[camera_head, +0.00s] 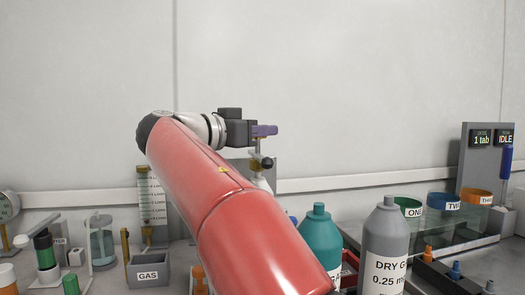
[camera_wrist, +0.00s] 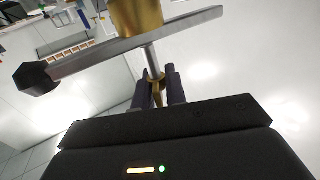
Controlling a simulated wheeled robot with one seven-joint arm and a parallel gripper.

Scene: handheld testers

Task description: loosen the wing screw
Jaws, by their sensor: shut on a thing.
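My gripper (camera_head: 266,130) is raised near the back wall in the head view, with its purple fingers pointing right. In the wrist view my gripper (camera_wrist: 161,72) is shut on a small brass piece, which looks like the wing screw (camera_wrist: 158,94). The screw is partly hidden between the fingers. A thin metal rod runs from it to a grey bar (camera_wrist: 110,50). The bar has a black knob (camera_wrist: 36,78) at one end and a brass cylinder (camera_wrist: 136,15) across it. In the head view the dark knob (camera_head: 267,163) shows just below the fingers; the wing screw cannot be made out there.
My red arm hides the middle of the bench. A teal bottle (camera_head: 319,240) and a grey DRY GAS canister (camera_head: 386,245) stand right of it. Labelled containers (camera_head: 446,203) and a display panel (camera_head: 480,138) are far right.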

